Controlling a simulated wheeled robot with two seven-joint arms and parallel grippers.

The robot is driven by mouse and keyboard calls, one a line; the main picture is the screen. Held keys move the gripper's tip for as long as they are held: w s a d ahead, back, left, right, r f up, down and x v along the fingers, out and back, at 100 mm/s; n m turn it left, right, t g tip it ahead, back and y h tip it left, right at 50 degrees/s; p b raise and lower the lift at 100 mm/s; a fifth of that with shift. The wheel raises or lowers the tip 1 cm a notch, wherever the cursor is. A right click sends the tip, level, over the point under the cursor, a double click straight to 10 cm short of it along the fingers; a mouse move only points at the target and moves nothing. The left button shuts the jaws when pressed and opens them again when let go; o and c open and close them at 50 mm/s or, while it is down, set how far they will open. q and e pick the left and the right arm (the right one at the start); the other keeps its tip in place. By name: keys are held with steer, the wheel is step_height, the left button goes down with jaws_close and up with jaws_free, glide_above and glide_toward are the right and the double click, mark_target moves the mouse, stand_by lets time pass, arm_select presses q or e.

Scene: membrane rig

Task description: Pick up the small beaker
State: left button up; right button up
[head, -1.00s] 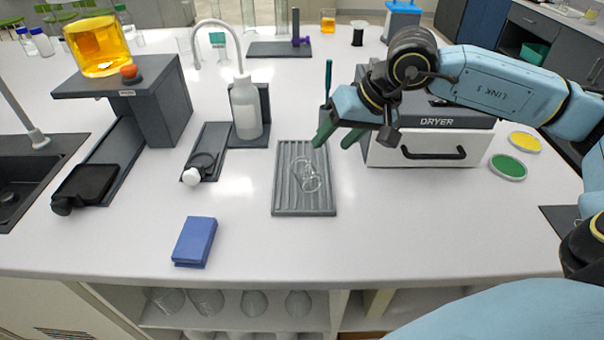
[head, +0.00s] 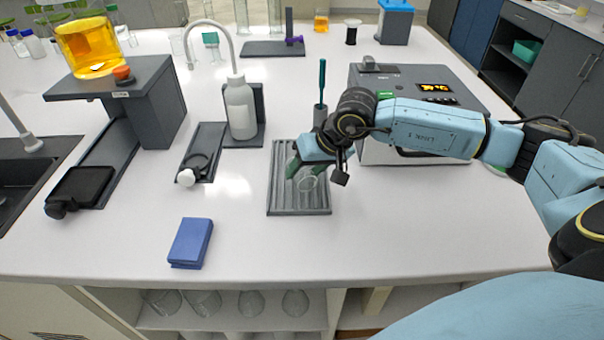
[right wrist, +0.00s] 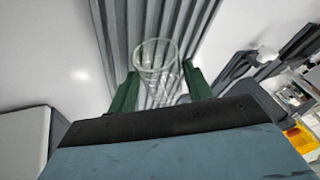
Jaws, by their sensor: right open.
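The small beaker (head: 308,185) is clear glass on the grey ribbed tray (head: 284,205) in the middle of the bench. In the right wrist view the beaker (right wrist: 157,66) lies between the two green fingers. My right gripper (head: 299,169) is open over the tray, with a finger on either side of the beaker in the wrist view. I cannot tell whether the fingers touch the glass. In the head view the gripper partly covers the beaker. My left gripper is not in view.
The dryer (head: 415,95) stands right of the tray. A white wash bottle (head: 240,108) and a dark stand with a white-capped item (head: 200,160) are to the left. A blue box (head: 190,243) lies in front. The bench front right is clear.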

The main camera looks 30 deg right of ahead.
mark_target(305, 168)
steer(key=shift+w+f, duration=0.1)
steer(key=shift+f, duration=0.1)
steer(key=c, duration=0.7)
step_height(305, 168, up, 10)
steer(key=shift+r, duration=0.1)
